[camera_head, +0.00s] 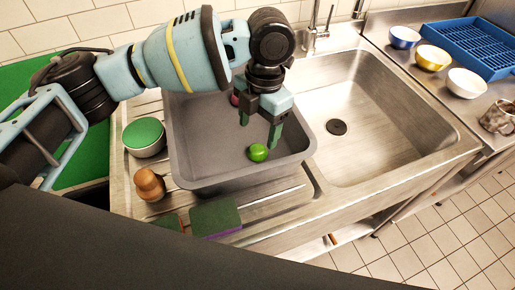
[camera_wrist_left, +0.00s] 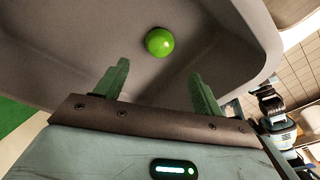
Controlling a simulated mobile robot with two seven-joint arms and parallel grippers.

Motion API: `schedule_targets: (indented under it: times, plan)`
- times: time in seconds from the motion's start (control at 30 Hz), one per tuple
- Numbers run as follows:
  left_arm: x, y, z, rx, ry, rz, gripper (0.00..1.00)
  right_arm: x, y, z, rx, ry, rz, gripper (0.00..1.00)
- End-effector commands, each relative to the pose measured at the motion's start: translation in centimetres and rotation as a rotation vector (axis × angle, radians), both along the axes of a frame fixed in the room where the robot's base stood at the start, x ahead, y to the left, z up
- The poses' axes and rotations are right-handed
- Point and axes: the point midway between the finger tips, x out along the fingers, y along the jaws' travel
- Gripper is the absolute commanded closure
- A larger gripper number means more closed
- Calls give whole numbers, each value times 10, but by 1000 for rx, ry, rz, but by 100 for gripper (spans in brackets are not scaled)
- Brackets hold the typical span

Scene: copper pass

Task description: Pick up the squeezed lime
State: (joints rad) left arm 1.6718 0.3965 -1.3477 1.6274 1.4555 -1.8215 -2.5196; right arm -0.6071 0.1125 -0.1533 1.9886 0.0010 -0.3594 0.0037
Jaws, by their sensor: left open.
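A bright green lime (camera_head: 258,152) lies in the grey plastic tub (camera_head: 205,165), near its front right side. It also shows in the left wrist view (camera_wrist_left: 159,42), beyond the fingertips and roughly between them. My left gripper (camera_head: 259,130) is open, pointing down into the tub just above the lime. In the left wrist view its two green fingers (camera_wrist_left: 158,78) stand apart with nothing between them. The lime looks round; I cannot tell whether it is squeezed. My right gripper is not in view.
A small reddish thing (camera_head: 234,100) lies in the tub, partly hidden behind my gripper. A green-topped bowl (camera_head: 144,138), a wooden-looking knob (camera_head: 149,184) and a sponge (camera_head: 215,218) sit around the tub. The steel sink basin (camera_head: 370,110) is empty. Bowls (camera_head: 466,83) and a blue rack (camera_head: 472,45) stand right.

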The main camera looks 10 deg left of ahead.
Motion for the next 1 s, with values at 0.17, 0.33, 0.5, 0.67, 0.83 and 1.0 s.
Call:
schedule_targets:
  times: [0.17, 0.33, 0.5, 0.67, 0.83, 1.0]
  plan:
    - [-1, 1, -16, 0, 1, 1, 32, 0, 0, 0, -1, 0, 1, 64]
    - [-1, 1, -20, -2, 0, 2, 32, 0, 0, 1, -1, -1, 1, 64]
    - [3, 0, -43, 0, 0, 3, 32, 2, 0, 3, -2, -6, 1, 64]
    - [2, 1, -62, -1, 0, 2, 32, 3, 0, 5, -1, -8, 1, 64]
    - [1, 1, -68, -2, -2, 2, 32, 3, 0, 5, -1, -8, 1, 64]
    - [1, 1, -68, -2, -1, 2, 33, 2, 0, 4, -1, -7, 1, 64]
